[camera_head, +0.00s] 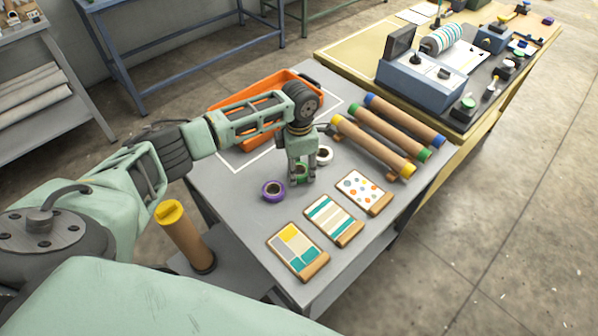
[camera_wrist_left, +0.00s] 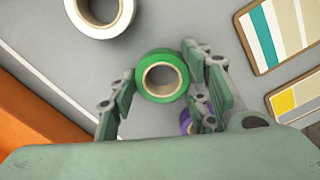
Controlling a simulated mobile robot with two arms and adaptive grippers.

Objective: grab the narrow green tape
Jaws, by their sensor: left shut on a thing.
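The green tape (camera_wrist_left: 143,77) is a roll with a pale core. In the left wrist view it sits between the two fingers of my left gripper (camera_wrist_left: 161,73). In the head view the left gripper (camera_head: 303,177) points down at the grey table, with a bit of the green tape (camera_head: 301,171) showing between its fingers. The gripper is shut on the tape. Whether the tape touches the table is hard to tell. My right gripper is not in view.
A purple tape (camera_head: 272,190) lies close to the left and a white tape (camera_head: 325,154) to the right. An orange tray (camera_head: 230,103) is behind. Three capped tubes (camera_head: 372,146) and three pattern cards (camera_head: 297,252) lie on the grey table (camera_head: 222,185).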

